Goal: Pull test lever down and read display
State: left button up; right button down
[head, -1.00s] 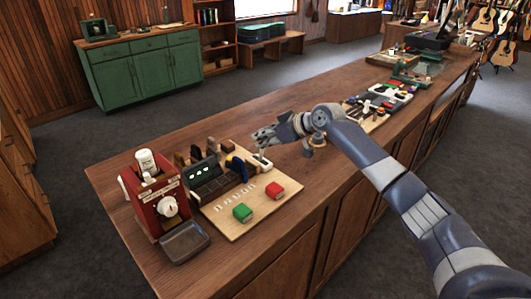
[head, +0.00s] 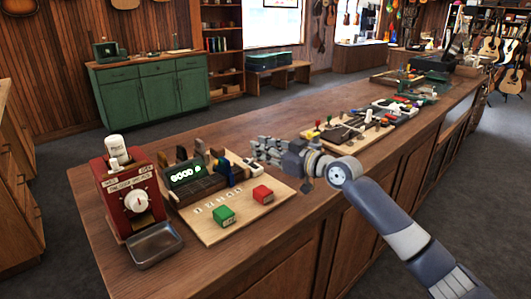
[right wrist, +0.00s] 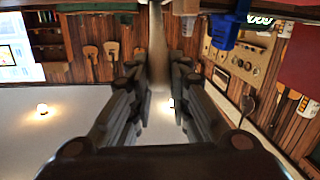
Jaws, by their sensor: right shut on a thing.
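The tester's dark display (head: 187,173) on the wooden board stands lit in green and reads "GOOD", followed by a small character that I cannot read surely. It also shows in part at the top of the right wrist view (right wrist: 258,19). My right gripper (head: 262,149) is at the board's back right corner, just above a small pale fitting (head: 253,166). In the right wrist view its fingers close around a narrow greyish upright piece (right wrist: 157,45), which looks like the test lever. The fingers mostly hide the lever in the head view. My left gripper is not in view.
A red box with a white dial (head: 137,201) and a metal tray (head: 153,245) stand left of the board (head: 218,232). Green (head: 224,216) and red (head: 263,194) blocks lie in front. Tools lie further along the counter (head: 290,235).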

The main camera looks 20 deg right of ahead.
jog(key=c, duration=1.5)
grip_release()
jog(key=shift+s+d, duration=0.1)
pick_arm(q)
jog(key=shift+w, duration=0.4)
pick_arm(e)
jog(key=shift+v, duration=5.9)
